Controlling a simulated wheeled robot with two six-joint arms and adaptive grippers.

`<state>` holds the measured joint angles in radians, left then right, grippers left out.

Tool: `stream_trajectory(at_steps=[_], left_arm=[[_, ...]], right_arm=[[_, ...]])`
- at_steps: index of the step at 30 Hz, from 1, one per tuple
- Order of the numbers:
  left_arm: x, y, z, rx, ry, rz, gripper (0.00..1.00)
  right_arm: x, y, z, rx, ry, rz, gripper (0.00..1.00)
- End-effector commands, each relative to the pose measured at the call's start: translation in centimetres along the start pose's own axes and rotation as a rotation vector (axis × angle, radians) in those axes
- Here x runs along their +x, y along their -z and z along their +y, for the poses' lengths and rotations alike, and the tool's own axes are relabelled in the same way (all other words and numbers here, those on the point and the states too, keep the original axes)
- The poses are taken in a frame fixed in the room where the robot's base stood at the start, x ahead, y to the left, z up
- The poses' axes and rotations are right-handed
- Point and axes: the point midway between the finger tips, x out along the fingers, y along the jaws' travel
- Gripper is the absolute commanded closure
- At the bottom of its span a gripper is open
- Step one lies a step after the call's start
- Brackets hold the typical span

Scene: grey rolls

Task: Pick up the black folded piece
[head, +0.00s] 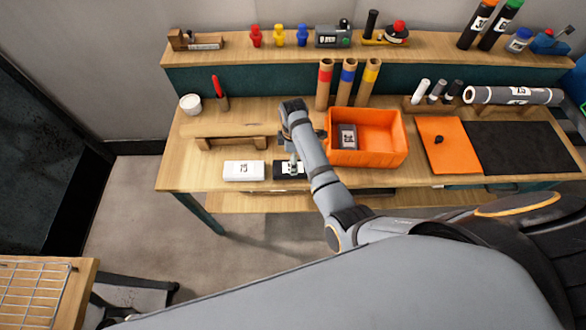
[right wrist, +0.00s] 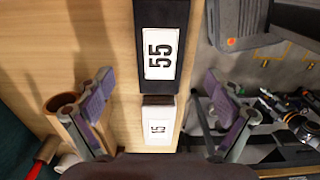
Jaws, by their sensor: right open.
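The black folded piece (head: 279,171) lies near the front edge of the wooden bench, with a white label on top. In the right wrist view the black folded piece (right wrist: 161,45) shows its label "55" and lies lengthwise toward the top. My right gripper (head: 292,164) is above it, partly covering it in the head view. In the right wrist view my right gripper (right wrist: 162,112) is open, fingers wide apart with nothing held. A white labelled piece (head: 243,171) lies just left of the black one; it also shows in the right wrist view (right wrist: 158,123). My left gripper is not in view.
An orange bin (head: 384,151) holding a dark labelled block (head: 347,136) stands to the right of my right arm. A low wooden stand (head: 232,132) is behind the white piece. Three cardboard tubes (head: 346,84) stand at the back.

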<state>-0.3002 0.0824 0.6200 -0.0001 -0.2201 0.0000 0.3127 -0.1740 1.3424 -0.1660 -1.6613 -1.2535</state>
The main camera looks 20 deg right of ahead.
Motion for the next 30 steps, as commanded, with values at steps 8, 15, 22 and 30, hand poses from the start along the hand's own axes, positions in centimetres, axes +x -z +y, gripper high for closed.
stream_trajectory(at_steps=[8,15,22,30], left_arm=[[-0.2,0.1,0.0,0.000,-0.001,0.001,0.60],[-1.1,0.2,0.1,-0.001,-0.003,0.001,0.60],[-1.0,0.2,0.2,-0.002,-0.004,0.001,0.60],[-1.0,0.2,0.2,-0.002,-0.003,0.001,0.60]], right_arm=[[1.9,0.0,0.1,0.001,-0.003,0.000,0.08],[5.4,0.0,-0.1,0.002,0.000,0.000,0.08],[7.0,0.1,-0.1,0.003,-0.003,0.001,0.08],[7.0,0.1,-0.1,0.003,-0.003,0.001,0.27]])
